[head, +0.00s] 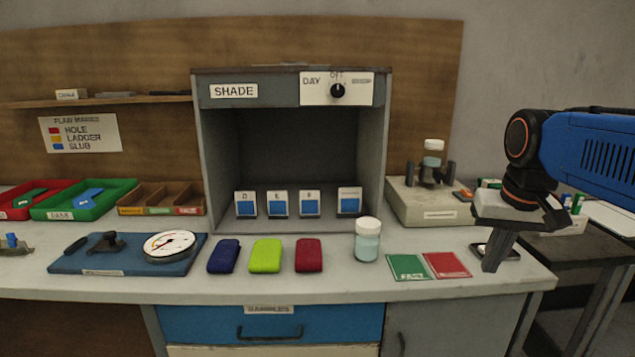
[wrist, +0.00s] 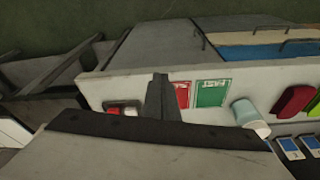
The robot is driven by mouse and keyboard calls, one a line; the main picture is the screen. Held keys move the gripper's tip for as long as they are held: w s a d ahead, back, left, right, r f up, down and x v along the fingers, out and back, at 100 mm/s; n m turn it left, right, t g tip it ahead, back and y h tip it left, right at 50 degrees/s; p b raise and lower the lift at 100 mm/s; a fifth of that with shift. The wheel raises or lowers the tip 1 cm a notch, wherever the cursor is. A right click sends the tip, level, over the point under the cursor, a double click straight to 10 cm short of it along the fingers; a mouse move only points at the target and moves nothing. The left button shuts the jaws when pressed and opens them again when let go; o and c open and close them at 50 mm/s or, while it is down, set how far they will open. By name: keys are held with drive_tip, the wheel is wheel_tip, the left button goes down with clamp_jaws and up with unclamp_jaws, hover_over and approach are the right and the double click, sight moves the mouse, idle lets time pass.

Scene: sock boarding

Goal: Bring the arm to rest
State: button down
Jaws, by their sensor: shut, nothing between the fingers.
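My gripper (head: 492,262) is at the right of the head view, pointing down over the right end of the worktop (head: 330,283). Its fingers are closed together and hold nothing. In the wrist view the shut fingers (wrist: 158,90) stand out against the worktop's front edge. Behind the fingertips in the head view is a small dark-rimmed item (head: 508,252), partly hidden. The wrist view shows a small item with red and white parts (wrist: 122,109) beside the fingers.
Green (head: 408,267) and red (head: 447,265) cards lie left of my gripper. A lidded jar (head: 367,241) and three folded socks (head: 265,256) are further left. A grey shade booth (head: 383,150) stands behind. A grey device (head: 412,207) holds another jar. A side table (head: 566,243) adjoins at right.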

drive_tip(key=s+a+f+n+t, duration=0.2)
drive_tip(key=s+a+f, duration=0.2)
drive_tip(key=s+f, duration=0.8)
drive_tip(key=shift+s+a+f, duration=0.15)
drive_tip(key=shift+s+f, duration=0.15)
drive_tip(key=shift+f, duration=0.55)
idle(0.4)
